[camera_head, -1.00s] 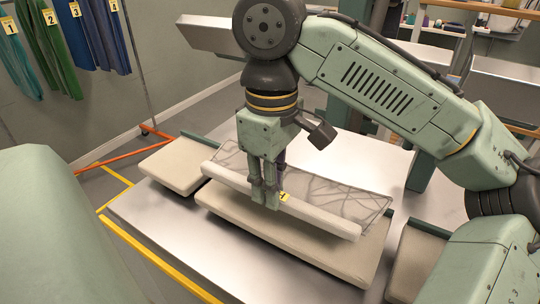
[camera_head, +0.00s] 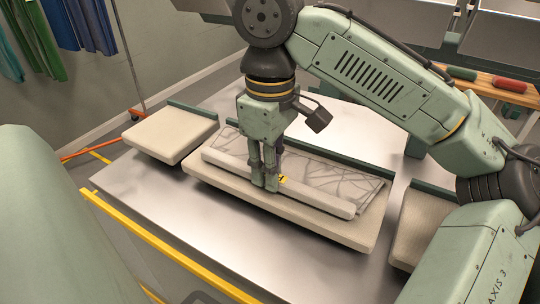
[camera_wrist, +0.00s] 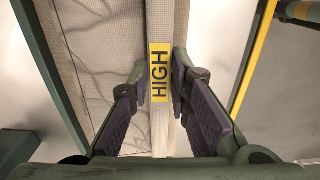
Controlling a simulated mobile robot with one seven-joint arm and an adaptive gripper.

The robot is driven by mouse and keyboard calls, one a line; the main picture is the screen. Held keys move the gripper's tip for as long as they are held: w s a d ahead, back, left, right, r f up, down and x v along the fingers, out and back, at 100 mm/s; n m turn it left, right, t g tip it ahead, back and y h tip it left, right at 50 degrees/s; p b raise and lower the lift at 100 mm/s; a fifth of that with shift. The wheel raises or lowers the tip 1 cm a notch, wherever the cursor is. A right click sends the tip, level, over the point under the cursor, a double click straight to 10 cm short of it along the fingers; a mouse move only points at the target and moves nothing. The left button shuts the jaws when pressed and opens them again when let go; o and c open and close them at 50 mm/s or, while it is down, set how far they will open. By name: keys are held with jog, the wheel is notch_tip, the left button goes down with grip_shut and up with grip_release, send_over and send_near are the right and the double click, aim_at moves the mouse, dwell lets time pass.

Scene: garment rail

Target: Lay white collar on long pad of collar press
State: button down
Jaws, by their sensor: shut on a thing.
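The white collar (camera_head: 320,200) is a long pale roll with a flat, creased grey-white panel (camera_head: 330,178) behind it. It lies lengthwise over the beige long pad (camera_head: 340,229), roll towards the front; whether it touches the pad or hovers just above is unclear. My gripper (camera_head: 264,186) points down and is shut on the roll near its middle. In the wrist view the purple-padded fingers (camera_wrist: 160,100) flank the collar strip (camera_wrist: 161,25). A yellow label reading HIGH (camera_wrist: 160,85) sits between them. The fingers hide part of the roll.
A shorter beige pad (camera_head: 170,135) stands left of the long pad, and another pad (camera_head: 422,225) right. The metal table (camera_head: 200,220) is clear in front. A yellow rail (camera_head: 165,245) runs along its front edge. Hanging garments (camera_head: 85,28) are at the upper left.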

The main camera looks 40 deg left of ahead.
jog(key=shift+f, duration=0.45)
dwell(0.4)
jog(key=c, duration=1.4)
grip_release()
jog(key=shift+r, duration=0.1)
notch_tip(320, 180, up, 12)
jog(key=shift+f, duration=0.1)
jog(key=shift+s, duration=0.1)
